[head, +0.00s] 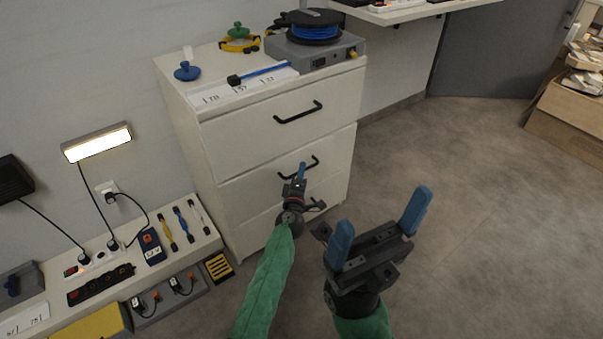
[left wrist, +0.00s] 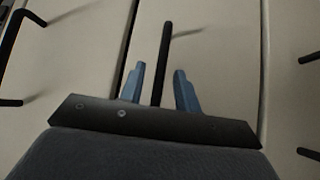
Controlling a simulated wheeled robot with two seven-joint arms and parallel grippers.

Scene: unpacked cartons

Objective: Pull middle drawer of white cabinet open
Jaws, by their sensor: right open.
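The white cabinet (head: 180,110) has three drawers with dark bar handles. The middle drawer (head: 245,190) looks flush with the front. Its handle (head: 312,160) is partly hidden by my left gripper (head: 298,175). In the left wrist view, the middle handle (left wrist: 166,40) runs between the two blue fingers of my left gripper (left wrist: 160,85), with a small gap visible on both sides. The left fingers are apart around the bar. My right gripper (head: 380,220) is open and empty, in front of the cabinet at the lower right.
The top drawer handle (head: 298,112) and the bottom handle (head: 316,205) lie above and below. A grey box with a blue spool (head: 315,30) stands on the cabinet. A low bench (head: 190,245) with tools is at left. Floor (head: 470,180) at right is clear.

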